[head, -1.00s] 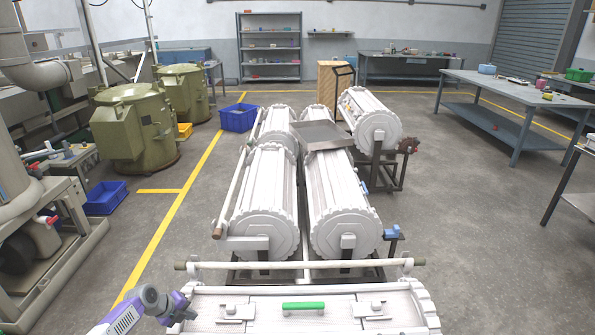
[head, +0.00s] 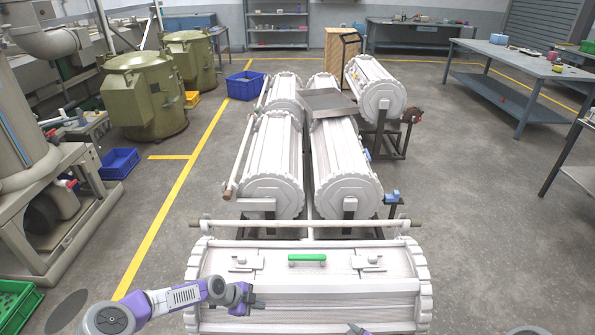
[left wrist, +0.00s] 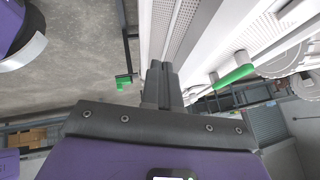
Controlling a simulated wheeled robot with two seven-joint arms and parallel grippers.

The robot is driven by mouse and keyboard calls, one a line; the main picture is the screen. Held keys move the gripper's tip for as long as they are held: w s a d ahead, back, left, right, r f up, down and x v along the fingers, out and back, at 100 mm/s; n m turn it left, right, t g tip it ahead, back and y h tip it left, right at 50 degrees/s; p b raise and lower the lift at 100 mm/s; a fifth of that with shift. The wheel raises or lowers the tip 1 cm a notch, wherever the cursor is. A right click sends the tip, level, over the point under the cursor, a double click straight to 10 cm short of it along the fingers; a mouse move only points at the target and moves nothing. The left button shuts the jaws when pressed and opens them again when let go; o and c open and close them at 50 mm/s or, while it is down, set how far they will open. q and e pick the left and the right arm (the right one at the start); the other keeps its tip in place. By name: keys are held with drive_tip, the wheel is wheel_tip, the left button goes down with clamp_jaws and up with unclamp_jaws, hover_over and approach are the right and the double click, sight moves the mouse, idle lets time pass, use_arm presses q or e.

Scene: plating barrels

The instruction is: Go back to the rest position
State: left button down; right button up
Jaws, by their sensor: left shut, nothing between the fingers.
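My left gripper (head: 252,300) is shut and empty. In the head view it overlaps the left front part of the nearest white barrel (head: 345,285), below and left of the green handle (head: 307,258) on its lid. I cannot tell whether it touches the barrel. In the left wrist view the closed fingers (left wrist: 162,84) point up the picture, with a green handle (left wrist: 235,76) on a white surface to their right, apart from them. A small purple and dark tip (head: 357,329), likely my right gripper, shows at the bottom edge of the head view; its jaws are hidden.
A pale rod (head: 300,223) lies across behind the nearest barrel. More white barrels (head: 345,180) stand beyond it on dark frames, with a grey tray (head: 328,103) on top. Blue bins (head: 119,162) stand left. Grey floor is open to the right.

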use_arm(q)
drive_tip(key=s+d+f+n+g+p, duration=0.1)
drive_tip(key=s+d+n, duration=0.35)
drive_tip(key=s, duration=0.35)
drive_tip(key=s+d+n+g+p, duration=0.1)
drive_tip(key=s+d+n+p, duration=0.15)
drive_tip(key=s+n, duration=0.4)
drive_tip(key=s+a+n+y+p, duration=0.1)
drive_tip(key=s+a+n, duration=0.3)
drive_tip(key=s+n, duration=0.7)
drive_tip(key=shift+s+r+y, duration=0.45)
drive_tip(key=shift+s+y, duration=0.35)
drive_tip(key=shift+s, duration=1.1)
use_arm(e)
drive_tip(key=s+a+n+g, duration=0.2)
drive_tip(key=s+n+g, duration=0.2)
drive_tip(key=s+n, duration=0.5)
drive_tip(key=s+a+n+g, duration=0.3)
drive_tip(key=s+n, duration=0.6)
drive_tip(key=n, duration=0.3)
drive_tip(key=shift+s+a+r+g, duration=0.25)
drive_tip(key=shift+s+r+g, duration=0.15)
drive_tip(key=shift+g, duration=0.3)
use_arm(q)
drive_tip(key=shift+d, duration=0.1)
use_arm(e)
drive_tip(key=shift+w, duration=0.1)
